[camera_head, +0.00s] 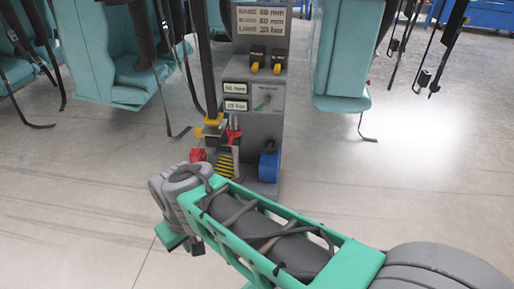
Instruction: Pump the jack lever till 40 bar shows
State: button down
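A grey jack column (262,130) stands upright in the upper middle. A long dark lever-like bar (207,70) rises along its left side to a yellow fitting (210,131). The lower of two small displays (236,105) shows a bar reading, too small to read surely, perhaps 23. My gripper (180,241) is low in front and left of the column, apart from the bar. Its fingers are mostly hidden by my wrist, so its opening and grasp do not show.
Teal seats with hanging dark straps flank the column at left (110,60) and right (340,60). A red part (197,155), a yellow-black striped part (225,165) and a blue part (269,165) sit at its foot. The pale floor (70,190) is open at left and right.

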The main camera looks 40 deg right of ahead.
aim_at(268, 149)
jog(key=u, duration=0.15)
jog(key=i, duration=0.8)
jog(key=z, duration=0.75)
jog(key=i, duration=0.55)
jog(key=z, duration=0.6)
